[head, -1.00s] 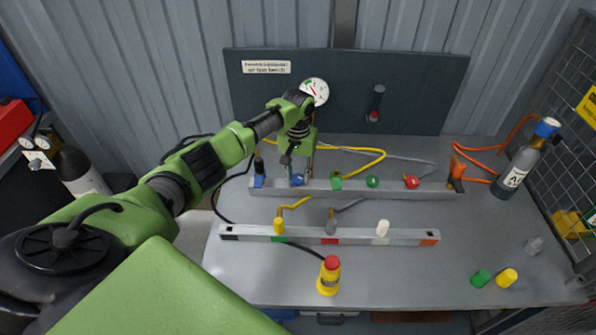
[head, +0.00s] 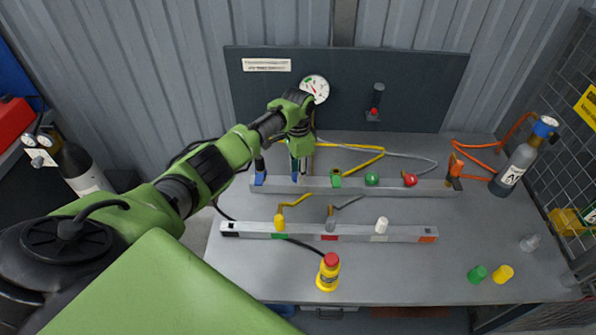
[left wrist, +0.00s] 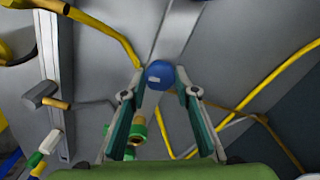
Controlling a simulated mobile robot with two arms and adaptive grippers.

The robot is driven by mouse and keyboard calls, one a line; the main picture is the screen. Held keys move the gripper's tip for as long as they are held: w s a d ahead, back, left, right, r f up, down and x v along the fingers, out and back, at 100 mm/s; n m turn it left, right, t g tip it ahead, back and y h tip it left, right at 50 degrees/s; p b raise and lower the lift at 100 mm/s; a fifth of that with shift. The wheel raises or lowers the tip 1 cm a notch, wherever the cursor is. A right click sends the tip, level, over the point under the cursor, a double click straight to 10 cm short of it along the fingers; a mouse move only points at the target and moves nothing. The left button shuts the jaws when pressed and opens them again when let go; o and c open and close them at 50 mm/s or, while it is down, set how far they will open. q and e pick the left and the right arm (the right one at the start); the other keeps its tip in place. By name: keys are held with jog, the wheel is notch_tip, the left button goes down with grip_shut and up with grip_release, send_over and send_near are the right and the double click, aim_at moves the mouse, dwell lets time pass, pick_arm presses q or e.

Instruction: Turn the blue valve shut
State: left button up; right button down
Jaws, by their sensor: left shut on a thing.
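The blue valve (left wrist: 160,76) is a round blue knob with a small pale mark, seen between my left fingertips in the left wrist view. In the head view only a narrow bit of the blue valve (head: 295,178) shows, on the rear rail (head: 345,190). My left gripper (head: 301,170) points down over it and is shut on it; in the left wrist view its two fingers (left wrist: 160,88) flank the knob. The arm and fingers hide most of the valve in the head view. My right gripper is out of view.
Right along the rear rail stand a green valve (head: 336,180), a round green knob (head: 372,179) and a red knob (head: 410,179). A front rail (head: 345,234) carries yellow, grey and white valves.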

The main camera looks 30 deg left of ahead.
pick_arm(q)
jog(key=shift+m, duration=0.9)
jog(key=shift+w, duration=0.1)
jog(key=o, duration=1.1)
notch_tip(320, 180, up, 12)
